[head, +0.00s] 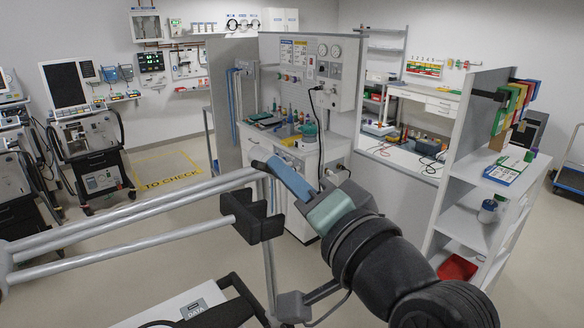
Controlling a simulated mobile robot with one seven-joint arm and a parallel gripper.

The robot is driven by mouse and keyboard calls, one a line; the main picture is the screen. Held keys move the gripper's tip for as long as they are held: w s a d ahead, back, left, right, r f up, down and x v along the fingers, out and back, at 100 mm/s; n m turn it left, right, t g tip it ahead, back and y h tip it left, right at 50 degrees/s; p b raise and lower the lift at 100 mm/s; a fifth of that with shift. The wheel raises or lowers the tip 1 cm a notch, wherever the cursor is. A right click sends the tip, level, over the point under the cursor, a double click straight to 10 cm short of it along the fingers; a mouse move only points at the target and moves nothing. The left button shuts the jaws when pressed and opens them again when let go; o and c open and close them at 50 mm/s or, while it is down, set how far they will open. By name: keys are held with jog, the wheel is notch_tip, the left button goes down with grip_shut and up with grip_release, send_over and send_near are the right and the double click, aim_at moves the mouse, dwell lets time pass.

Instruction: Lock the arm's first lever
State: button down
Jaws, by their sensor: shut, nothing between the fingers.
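The support arm (120,212) shows as parallel pale metal tubes crossing the left foreground. Its tubes run to a black bracket (258,222) near the middle. My gripper (276,166) reaches in from the lower right, with a grey-green body and flat blue fingers. The fingers are shut and look empty, with their tips near the right end of the upper tube. I cannot tell whether they touch it. A small bluish piece shows at the fingertips; I cannot tell whether it is the first lever. No lever can be made out clearly.
A pale ventilator top (175,308) with a black handle (245,298) is below the tubes. Ventilators on carts (88,150) stand at the left. A workbench with a tall panel (308,75) is behind my gripper. Shelving (470,222) stands at the right. Open floor lies at centre left.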

jog(key=shift+s+a+f+n+b, duration=0.2)
jog(key=shift+f+n+b, duration=0.15)
jog(key=shift+b, duration=0.2)
jog(key=shift+s+a+f+n+b, duration=0.1)
jog(key=shift+a+f+n+b, duration=0.1)
jog(key=shift+f+n+b, duration=0.25)
jog(key=shift+r, duration=0.15)
jog(key=shift+r, duration=0.1)
dwell(0.7)
